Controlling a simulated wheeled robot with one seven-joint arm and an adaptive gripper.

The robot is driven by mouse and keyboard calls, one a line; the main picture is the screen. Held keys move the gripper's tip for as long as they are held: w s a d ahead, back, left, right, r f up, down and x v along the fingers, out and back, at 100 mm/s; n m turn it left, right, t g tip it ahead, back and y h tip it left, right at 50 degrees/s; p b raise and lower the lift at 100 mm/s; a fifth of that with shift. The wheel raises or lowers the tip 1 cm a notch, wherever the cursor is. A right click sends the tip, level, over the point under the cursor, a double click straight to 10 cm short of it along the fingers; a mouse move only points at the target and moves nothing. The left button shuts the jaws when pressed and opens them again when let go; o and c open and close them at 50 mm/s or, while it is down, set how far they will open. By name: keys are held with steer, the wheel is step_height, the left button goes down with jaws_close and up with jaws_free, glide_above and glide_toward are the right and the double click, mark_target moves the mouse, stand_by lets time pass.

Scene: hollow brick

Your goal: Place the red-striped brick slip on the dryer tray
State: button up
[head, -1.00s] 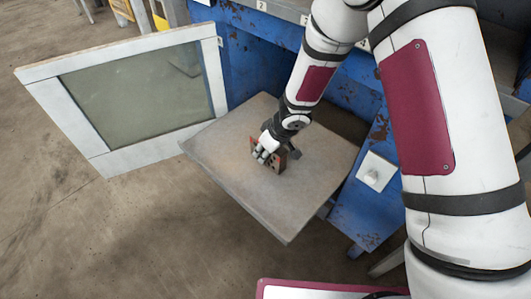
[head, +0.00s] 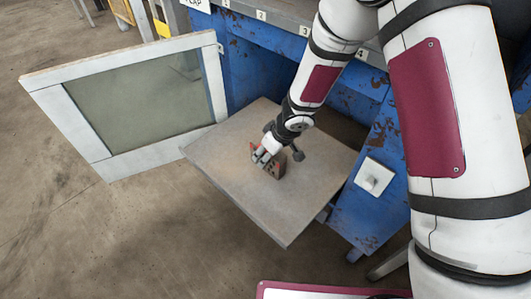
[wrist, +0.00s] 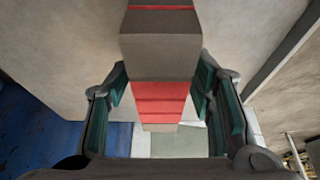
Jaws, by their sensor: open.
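The red-striped brick slip (head: 277,170) is on the dryer tray (head: 225,160), which sticks out from the blue dryer. In the wrist view the slip (wrist: 160,50) is a grey-brown block with red bands, running down the middle between the fingers. My gripper (head: 265,157) is low over the tray at the slip, and hides part of it in the head view. In the wrist view my gripper (wrist: 163,98) is open, with one green-padded finger on each side of the slip. Whether a pad touches it, I cannot tell.
The dryer's framed glass door (head: 145,95) stands open to the left of the tray. The blue dryer body (head: 250,55) rises behind, with a white switch plate (head: 374,176) at right. Bare tray surface lies around the slip.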

steer(key=p+v, duration=0.5)
steer(key=v, duration=0.4)
steer(key=shift+s+d+r+p, duration=0.1)
steer(key=shift+r+p, duration=0.15)
steer(key=shift+p, duration=0.05)
